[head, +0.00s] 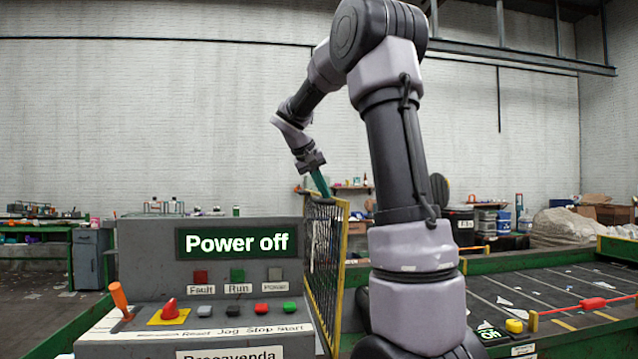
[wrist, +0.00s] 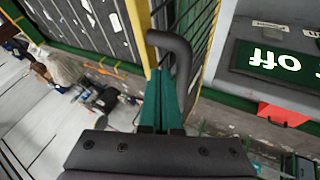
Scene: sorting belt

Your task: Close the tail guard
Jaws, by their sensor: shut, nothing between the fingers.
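The tail guard (head: 325,262) is a black mesh panel in a yellow frame. It stands upright, seen at a steep angle, between the control console and my arm. In the wrist view, its mesh and yellow edge (wrist: 139,28) run away from me, and a dark bent handle (wrist: 181,52) sticks out near it. My gripper (head: 322,186) is at the top of the guard in the head view. In the wrist view, its green fingers (wrist: 163,98) are together and empty, right by the handle. I cannot tell whether they touch it.
The grey console (head: 145,262) has a "Power off" display (head: 237,243), coloured buttons and an orange lever (head: 119,297). The dark belt (head: 545,290) lies at the right with scraps, a red pull cord handle (head: 592,304) and a yellow button (head: 514,326).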

